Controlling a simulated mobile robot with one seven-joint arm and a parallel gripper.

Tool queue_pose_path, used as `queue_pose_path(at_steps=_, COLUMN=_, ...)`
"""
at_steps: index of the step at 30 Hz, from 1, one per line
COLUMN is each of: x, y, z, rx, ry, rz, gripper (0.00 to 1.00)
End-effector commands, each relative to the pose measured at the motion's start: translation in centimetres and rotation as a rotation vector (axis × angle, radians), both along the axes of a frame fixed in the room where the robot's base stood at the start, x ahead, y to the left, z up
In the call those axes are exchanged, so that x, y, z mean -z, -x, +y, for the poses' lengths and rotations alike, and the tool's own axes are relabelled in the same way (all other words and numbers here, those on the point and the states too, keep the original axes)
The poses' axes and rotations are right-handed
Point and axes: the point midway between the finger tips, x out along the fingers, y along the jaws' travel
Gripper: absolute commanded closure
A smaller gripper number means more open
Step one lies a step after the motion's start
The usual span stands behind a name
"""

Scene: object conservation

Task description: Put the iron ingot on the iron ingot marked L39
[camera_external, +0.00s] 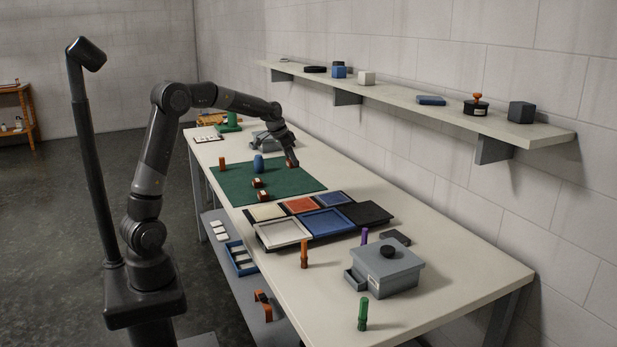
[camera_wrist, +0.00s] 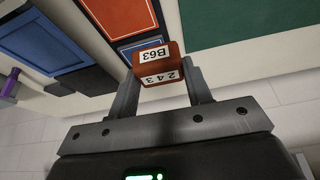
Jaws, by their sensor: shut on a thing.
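My gripper (camera_external: 291,161) is shut on a reddish-brown ingot (camera_wrist: 160,66) with white labels reading B63 and 243, gripped between both fingers in the wrist view. In the external view my gripper is over the far right part of the green mat (camera_external: 232,185); its height above the mat is hard to judge. Two similar reddish-brown ingots with white labels, one (camera_external: 257,183) behind the other (camera_external: 263,195), lie on the mat nearer the camera, apart from my gripper. Their markings are too small to read, so I cannot tell which is L39.
A grey lidded box (camera_external: 388,268) stands nearer the camera. A wall shelf (camera_external: 400,97) holds several objects.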

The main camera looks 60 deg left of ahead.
Motion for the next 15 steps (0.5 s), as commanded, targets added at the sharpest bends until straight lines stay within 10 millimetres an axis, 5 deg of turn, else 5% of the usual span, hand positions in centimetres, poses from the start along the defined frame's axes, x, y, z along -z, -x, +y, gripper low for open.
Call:
queue_pose_path(at_steps=9, x=0.2, y=8.1, z=-3.5, rx=-0.016, ry=-0.002, rz=-0.003, gripper=0.92)
queue_pose_path(at_steps=15, x=0.7, y=10.9, z=-4.7, rx=-0.022, ry=-0.003, rz=-0.002, gripper=0.92)
